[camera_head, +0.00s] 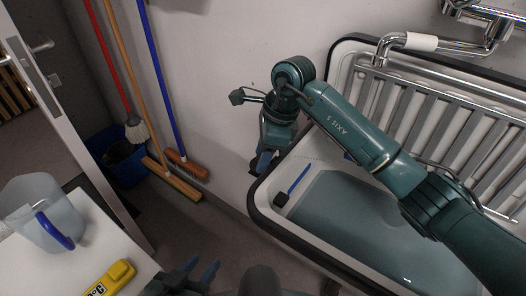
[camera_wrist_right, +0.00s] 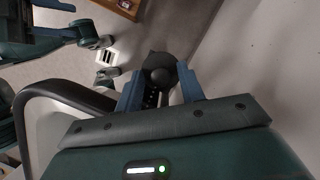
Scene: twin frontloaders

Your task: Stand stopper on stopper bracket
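My right gripper (camera_head: 266,159) hangs by the left rim of the sink (camera_head: 262,206), its fingers pointing down. In the right wrist view its two blue fingers (camera_wrist_right: 160,88) stand either side of a dark piece with a round knob, which looks like the stopper (camera_wrist_right: 158,74); it appears gripped between them. In the head view only a dark bit of it (camera_head: 254,167) shows at the fingertips. My left gripper (camera_head: 202,272) is at the bottom edge, blue fingertips apart, with nothing visible between them. I cannot make out the stopper bracket in either view.
The sink holds water. Brooms (camera_head: 160,80) lean on the wall near a blue bin (camera_head: 122,160).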

